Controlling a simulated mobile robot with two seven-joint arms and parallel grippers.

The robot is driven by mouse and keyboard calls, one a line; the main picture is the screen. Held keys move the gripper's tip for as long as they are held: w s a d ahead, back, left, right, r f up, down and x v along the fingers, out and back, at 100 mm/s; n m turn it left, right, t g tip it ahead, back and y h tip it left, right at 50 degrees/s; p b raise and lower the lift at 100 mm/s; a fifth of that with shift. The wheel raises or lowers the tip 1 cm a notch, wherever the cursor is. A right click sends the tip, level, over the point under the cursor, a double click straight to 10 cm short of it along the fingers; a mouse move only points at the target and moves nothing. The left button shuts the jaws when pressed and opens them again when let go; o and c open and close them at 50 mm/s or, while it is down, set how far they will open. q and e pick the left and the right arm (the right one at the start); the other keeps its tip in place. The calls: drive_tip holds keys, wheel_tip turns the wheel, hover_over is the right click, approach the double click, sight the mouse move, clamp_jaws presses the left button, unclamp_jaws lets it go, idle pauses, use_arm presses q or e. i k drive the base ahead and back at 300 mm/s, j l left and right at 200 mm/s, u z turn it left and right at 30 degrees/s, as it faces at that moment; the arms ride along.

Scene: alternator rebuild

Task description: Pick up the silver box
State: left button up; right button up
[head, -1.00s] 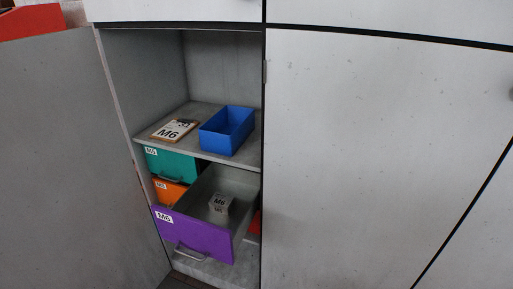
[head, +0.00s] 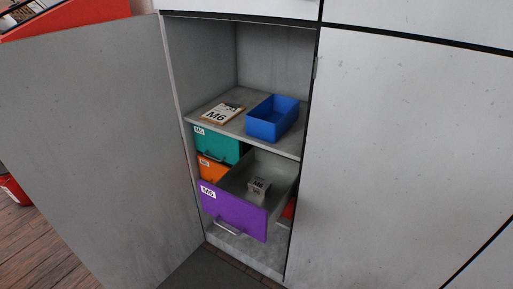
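A small silver-grey box (head: 258,188) with M6 labels sits inside the pulled-out purple drawer (head: 233,214). The drawer's front also carries a white label, and its grey inside walls surround the box. The drawer is in the lower part of an open grey cabinet. Neither of my grippers shows in the head view.
A blue open bin (head: 272,118) and a clipboard marked M6 (head: 217,113) lie on the shelf above. A teal drawer (head: 217,144) and an orange drawer (head: 211,171) are shut. An open cabinet door (head: 95,140) stands at left; a closed door (head: 400,150) is at right.

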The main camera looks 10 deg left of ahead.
sight(258, 185)
drive_tip(key=j+z, duration=0.15)
drive_tip(key=j, duration=0.55)
drive_tip(key=j+z, duration=0.2)
drive_tip(key=j, duration=0.45)
drive_tip(key=k+j+z, duration=0.15)
drive_tip(key=j, duration=0.5)
drive_tip(key=j+z, duration=0.15)
drive_tip(key=j, duration=0.55)
drive_tip(key=k, duration=0.05)
